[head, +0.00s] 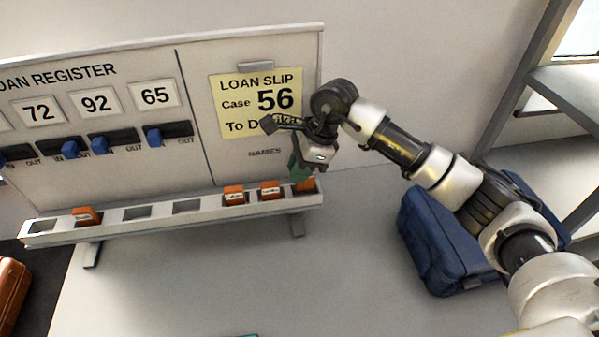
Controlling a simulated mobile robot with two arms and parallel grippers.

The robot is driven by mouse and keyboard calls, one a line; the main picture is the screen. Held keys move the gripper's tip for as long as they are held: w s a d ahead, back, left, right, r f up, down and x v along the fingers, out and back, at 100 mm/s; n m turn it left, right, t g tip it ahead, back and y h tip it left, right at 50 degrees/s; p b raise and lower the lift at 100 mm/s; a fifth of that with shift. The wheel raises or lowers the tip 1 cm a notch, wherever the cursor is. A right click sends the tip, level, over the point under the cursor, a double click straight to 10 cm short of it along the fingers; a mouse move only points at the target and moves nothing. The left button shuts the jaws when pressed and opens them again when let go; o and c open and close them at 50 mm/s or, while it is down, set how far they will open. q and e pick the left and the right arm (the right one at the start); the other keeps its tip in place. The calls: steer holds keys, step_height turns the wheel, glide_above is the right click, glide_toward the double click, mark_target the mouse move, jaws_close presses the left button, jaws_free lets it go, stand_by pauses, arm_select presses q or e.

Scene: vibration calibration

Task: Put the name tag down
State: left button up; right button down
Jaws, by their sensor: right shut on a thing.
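My right gripper (302,172) reaches down at the right end of the names rack (160,224), below the yellow loan slip. Its fingertips are shut on an orange name tag (307,185), which is at the rack's rightmost slot. The gripper partly covers this tag, so I cannot tell whether it is fully seated. Other orange name tags stand in the rack: one near the left end (86,216), and two just left of my gripper, (234,196) and (269,190). My left gripper is out of view.
The board behind the rack carries the loan slip (250,95), reading Case 56, and number cards with blue sliders (99,145). Several rack slots on the left and middle are empty. A blue case (432,245) sits to the right, below my arm. An orange case (12,290) shows at lower left.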

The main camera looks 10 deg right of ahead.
mark_target(296, 185)
step_height(296, 185, down, 2)
steer(key=shift+f+p, duration=0.15)
steer(key=shift+p, duration=0.25)
steer(key=shift+f, duration=0.25)
steer(key=shift+f+b, duration=0.2)
steer(key=shift+b, duration=0.1)
steer(key=c, duration=1.1)
jaws_free()
steer(key=shift+r, duration=0.1)
